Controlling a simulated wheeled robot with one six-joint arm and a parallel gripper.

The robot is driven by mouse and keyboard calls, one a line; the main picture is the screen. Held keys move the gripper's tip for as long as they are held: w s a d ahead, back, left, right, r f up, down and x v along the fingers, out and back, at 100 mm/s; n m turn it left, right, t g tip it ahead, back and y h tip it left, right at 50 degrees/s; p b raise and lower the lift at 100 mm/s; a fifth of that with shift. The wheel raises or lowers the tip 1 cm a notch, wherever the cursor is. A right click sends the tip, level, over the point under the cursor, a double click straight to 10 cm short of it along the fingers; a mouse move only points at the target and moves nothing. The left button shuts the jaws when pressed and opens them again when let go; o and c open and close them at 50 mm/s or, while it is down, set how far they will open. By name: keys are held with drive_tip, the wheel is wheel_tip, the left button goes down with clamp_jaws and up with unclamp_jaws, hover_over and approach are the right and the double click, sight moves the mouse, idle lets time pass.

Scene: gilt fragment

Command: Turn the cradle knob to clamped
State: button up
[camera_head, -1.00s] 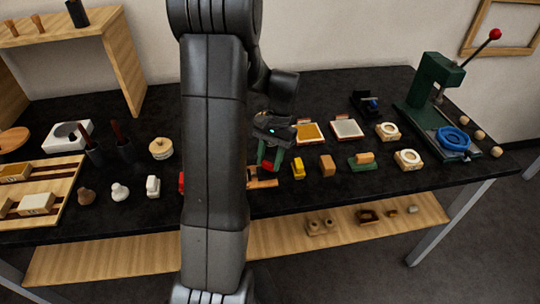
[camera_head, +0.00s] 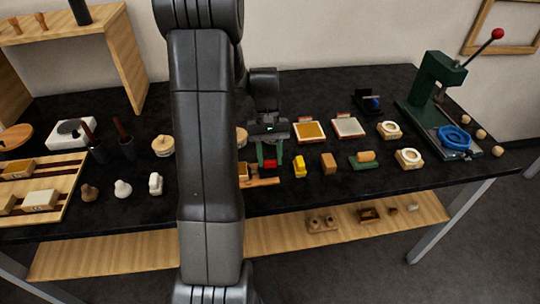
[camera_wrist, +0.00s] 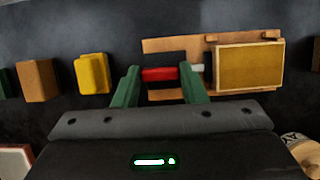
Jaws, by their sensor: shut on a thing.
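My gripper (camera_head: 270,160) points down over the front middle of the bench, its green fingers shut on a red bar (camera_wrist: 160,73). In the wrist view a short pale stub shows just past the right finger, in line with the bar. A wooden frame (camera_wrist: 180,44) with a yellowish panel (camera_wrist: 248,68) lies beside and under the fingers; its wood also shows in the head view (camera_head: 263,182). I cannot tell whether the bar is joined to this frame. A small black stand with a blue knob (camera_head: 374,102) is at the back right, apart from my gripper. No cradle label is readable.
A yellow block (camera_head: 299,167) and a brown block (camera_head: 328,164) stand close to the right of my gripper. Two framed panels (camera_head: 310,131) lie behind them. A green press (camera_head: 440,85) with a blue ring (camera_head: 453,138) is at right. My arm hides part of the bench.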

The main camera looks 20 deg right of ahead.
idle(0.4)
drive_tip(key=o, duration=1)
drive_tip(key=v, duration=1.3)
drive_tip(key=shift+r, duration=0.4)
drive_tip(key=shift+w+f, duration=0.1)
drive_tip(key=x, duration=1.3)
drive_tip(key=shift+f, duration=0.35)
